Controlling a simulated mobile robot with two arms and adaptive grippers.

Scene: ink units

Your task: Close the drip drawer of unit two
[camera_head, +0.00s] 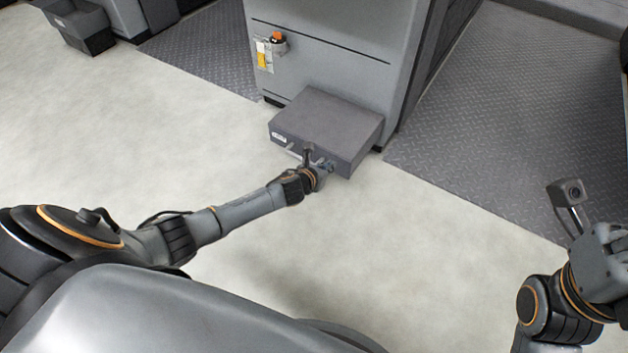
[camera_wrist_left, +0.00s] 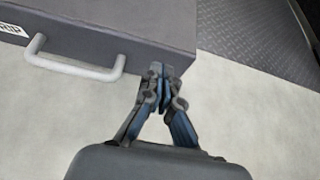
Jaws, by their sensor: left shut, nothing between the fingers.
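The drip drawer (camera_head: 328,122) is a dark grey box standing out from the base of a tall grey unit (camera_head: 335,45). Its front carries a white label and a handle. In the left wrist view the drawer (camera_wrist_left: 110,22) fills the upper left, with its pale bar handle (camera_wrist_left: 75,65). My left gripper (camera_head: 322,167) is at the drawer front, right of the handle. In the wrist view the left gripper (camera_wrist_left: 160,70) is shut and empty, its tips by the drawer's front near the right corner. I cannot tell whether they touch. My right gripper is not clearly visible; its wrist is at the right.
Dark tread-plate mats (camera_head: 510,120) lie on both sides of the unit. Another grey unit with a box at its base (camera_head: 82,30) stands at the far left. A small holder with an orange-topped bottle (camera_head: 270,45) is on the unit's front. The pale floor before the drawer is clear.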

